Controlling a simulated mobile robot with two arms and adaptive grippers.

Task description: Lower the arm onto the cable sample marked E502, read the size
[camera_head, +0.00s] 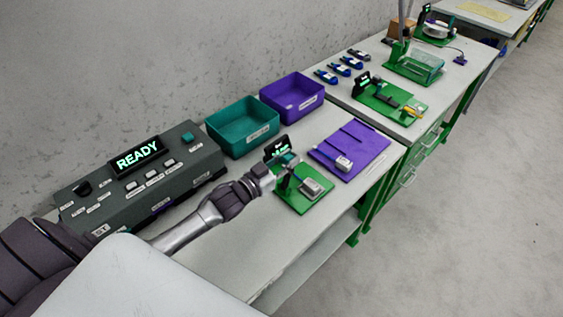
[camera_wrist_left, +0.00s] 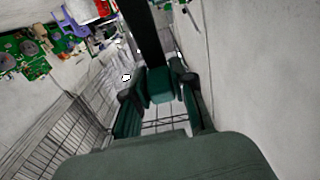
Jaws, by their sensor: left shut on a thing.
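A small green-based gauge (camera_head: 297,201) stands on the bench, with a dark display (camera_head: 278,149) whose text is too small to read. My left gripper (camera_head: 278,166) reaches it from the left, at the upright part behind the base. In the left wrist view my gripper (camera_wrist_left: 160,92) is shut on a teal block (camera_wrist_left: 160,84), which sits at the end of a dark bar. This looks like the gauge's arm. A pale labelled block (camera_head: 312,187) lies on the green base; its marking is unreadable, so I cannot tell whether it is E502. My right gripper is out of view.
A dark console (camera_head: 143,180) reading READY stands at the left. Teal (camera_head: 242,127) and purple (camera_head: 293,97) bins stand behind. A purple board (camera_head: 350,148) with another pale labelled block (camera_head: 343,163) lies to the right. Another green-based device (camera_head: 391,102) stands farther off. The front bench strip is clear.

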